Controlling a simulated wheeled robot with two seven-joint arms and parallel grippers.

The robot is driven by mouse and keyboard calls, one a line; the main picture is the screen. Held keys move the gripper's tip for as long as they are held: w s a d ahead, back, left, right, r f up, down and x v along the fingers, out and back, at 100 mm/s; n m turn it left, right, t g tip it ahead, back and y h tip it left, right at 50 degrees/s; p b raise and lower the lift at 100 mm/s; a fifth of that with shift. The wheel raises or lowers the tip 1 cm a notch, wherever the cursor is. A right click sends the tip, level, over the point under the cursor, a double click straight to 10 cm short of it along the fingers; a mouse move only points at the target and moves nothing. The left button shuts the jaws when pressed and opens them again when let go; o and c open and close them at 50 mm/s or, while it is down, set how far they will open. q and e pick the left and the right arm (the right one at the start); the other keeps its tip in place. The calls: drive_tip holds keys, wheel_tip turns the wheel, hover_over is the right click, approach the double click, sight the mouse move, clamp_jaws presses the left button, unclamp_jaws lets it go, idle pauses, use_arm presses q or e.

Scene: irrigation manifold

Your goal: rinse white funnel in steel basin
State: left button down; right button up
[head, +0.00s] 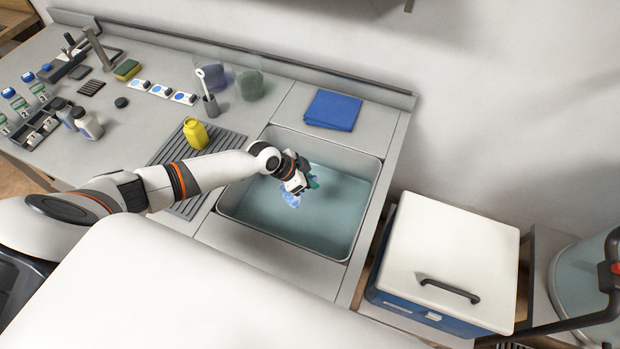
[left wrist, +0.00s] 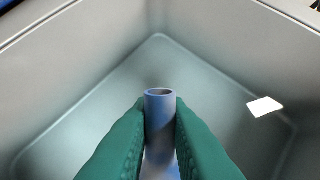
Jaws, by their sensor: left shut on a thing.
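The steel basin (head: 330,229) is set in the counter and holds pale bluish water. My left gripper (head: 299,187) reaches over the left part of the basin. It is shut on the funnel (head: 291,199), which looks pale blue rather than plain white here. In the left wrist view, the funnel's tube (left wrist: 160,104) stands between the green fingertips (left wrist: 160,140) with its open end showing. The fingers hide most of the rest. I cannot tell whether the funnel touches the water. My right gripper is out of view.
A yellow bottle (head: 196,133) stands on the dark drain rack (head: 170,150) left of the basin. A folded blue cloth (head: 333,110) lies behind it. A white-lidded box (head: 450,255) stands to the right. A small white patch (left wrist: 265,107) shows in the basin.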

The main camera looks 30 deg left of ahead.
use_arm(q)
wheel_tip(320, 180, down, 7)
drive_tip(key=b, duration=0.5)
idle(1.3)
drive_tip(key=shift+r, duration=0.1)
idle(1.2)
wheel_tip(320, 180, up, 17)
drive_tip(key=p, duration=1.3)
drive_tip(key=shift+f, duration=0.2)
drive_tip(key=shift+r+p, duration=0.25)
drive_tip(key=shift+p, duration=0.15)
drive_tip(key=shift+r, duration=1.15)
idle(0.8)
